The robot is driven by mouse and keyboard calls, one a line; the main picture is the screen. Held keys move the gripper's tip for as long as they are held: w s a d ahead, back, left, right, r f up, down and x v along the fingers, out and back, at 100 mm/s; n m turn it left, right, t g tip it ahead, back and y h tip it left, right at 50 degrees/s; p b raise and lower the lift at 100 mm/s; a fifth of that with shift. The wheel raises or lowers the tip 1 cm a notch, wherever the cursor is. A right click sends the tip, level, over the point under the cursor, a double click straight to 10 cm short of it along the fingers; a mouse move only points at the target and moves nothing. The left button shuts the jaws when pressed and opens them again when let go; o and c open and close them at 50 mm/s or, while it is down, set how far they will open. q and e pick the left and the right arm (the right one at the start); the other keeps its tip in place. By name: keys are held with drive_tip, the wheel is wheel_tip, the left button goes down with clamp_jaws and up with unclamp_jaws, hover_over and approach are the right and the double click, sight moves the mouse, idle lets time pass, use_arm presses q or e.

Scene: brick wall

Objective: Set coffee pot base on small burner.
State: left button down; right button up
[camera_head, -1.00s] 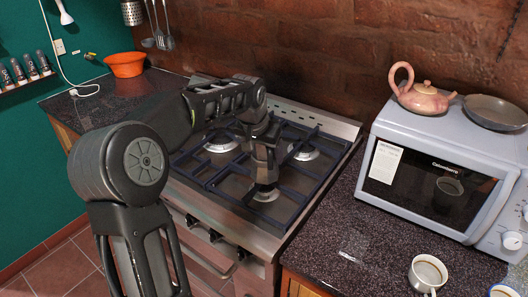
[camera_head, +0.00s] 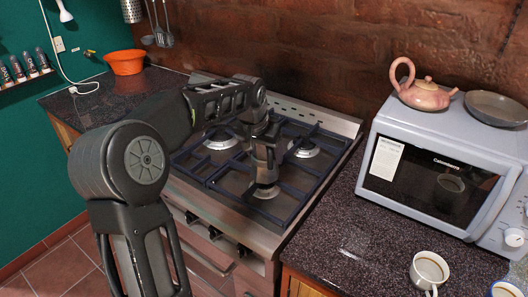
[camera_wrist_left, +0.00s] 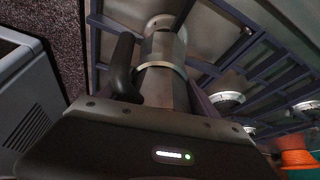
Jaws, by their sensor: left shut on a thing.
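My left gripper (camera_head: 265,165) reaches over the stove from the left, pointing down above the front right burner (camera_head: 266,191), the smallest of the burners that show. In the left wrist view it is shut on a silvery metal cylinder with a bright ring, the coffee pot base (camera_wrist_left: 168,80). A dark upright piece stands beside the cylinder; I cannot tell if it is a finger or a handle. In the head view the base is mostly hidden by the gripper. I cannot tell if it touches the burner or grate. My right gripper is not in view.
The stove has a dark blue grate and other burners (camera_head: 303,149). To the right a microwave (camera_head: 430,175) carries a pink teapot (camera_head: 425,95) and a pan (camera_head: 497,110). Cups (camera_head: 428,270) stand on the front right counter. An orange bowl (camera_head: 125,63) is at the back left.

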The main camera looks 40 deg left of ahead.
use_arm(q)
drive_tip(key=shift+c, duration=2)
unclamp_jaws()
drive_tip(key=o, duration=0.3)
drive_tip(key=shift+f, duration=0.1)
drive_tip(key=v, duration=0.8)
drive_tip(key=shift+b, duration=0.4)
drive_tip(key=shift+s, duration=0.1)
